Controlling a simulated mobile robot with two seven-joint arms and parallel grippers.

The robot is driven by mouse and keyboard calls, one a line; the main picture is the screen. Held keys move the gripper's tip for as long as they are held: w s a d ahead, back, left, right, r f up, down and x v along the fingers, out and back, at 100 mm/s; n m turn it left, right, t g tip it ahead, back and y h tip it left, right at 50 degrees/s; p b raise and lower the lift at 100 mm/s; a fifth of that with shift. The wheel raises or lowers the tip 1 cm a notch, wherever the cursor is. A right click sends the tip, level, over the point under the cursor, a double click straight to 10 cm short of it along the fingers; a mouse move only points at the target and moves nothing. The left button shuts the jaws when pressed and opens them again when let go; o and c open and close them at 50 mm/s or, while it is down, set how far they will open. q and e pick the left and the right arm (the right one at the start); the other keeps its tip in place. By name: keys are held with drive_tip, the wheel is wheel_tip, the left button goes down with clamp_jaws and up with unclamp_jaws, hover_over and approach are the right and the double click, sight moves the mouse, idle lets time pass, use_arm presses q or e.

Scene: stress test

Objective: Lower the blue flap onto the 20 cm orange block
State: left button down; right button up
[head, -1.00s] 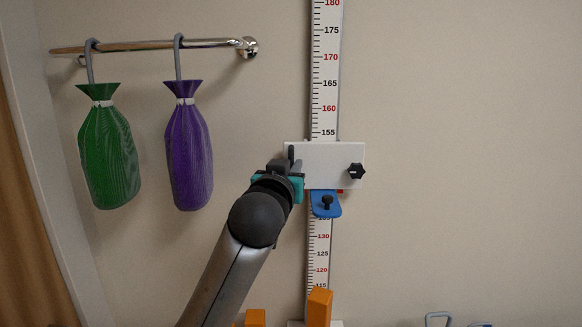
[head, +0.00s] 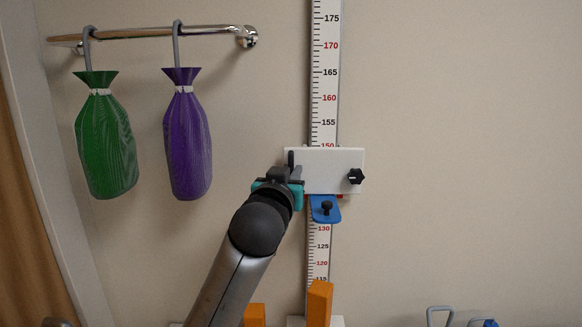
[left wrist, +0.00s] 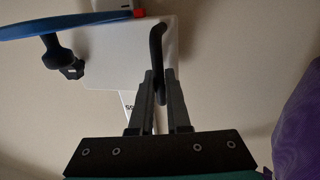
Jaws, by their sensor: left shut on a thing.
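A white carriage plate (head: 325,170) rides on the upright measuring scale (head: 324,105). The blue flap (head: 324,210) sticks out below it, folded out level or nearly so, well above an orange block (head: 319,303) standing under it at the scale's foot. My left gripper (head: 284,175) is shut on the black handle (head: 291,158) at the plate's left edge. In the left wrist view the fingers (left wrist: 159,82) clasp that handle (left wrist: 157,55), with the blue flap (left wrist: 75,22) at upper left. My right gripper is not in view.
A second orange block (head: 254,315) stands left of the first. A green bag (head: 105,140) and a purple bag (head: 187,140) hang from a chrome rail (head: 150,34) at left. Grey loops (head: 440,310) show at bottom right. The wall at right is bare.

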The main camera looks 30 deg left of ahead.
use_arm(q)
wheel_tip(320, 180, down, 19)
drive_tip(key=b, duration=0.9)
drive_tip(key=c, duration=0.9)
unclamp_jaws()
drive_tip(key=shift+r, duration=0.1)
drive_tip(key=shift+p+v, duration=2.05)
drive_tip(key=shift+v, duration=5.55)
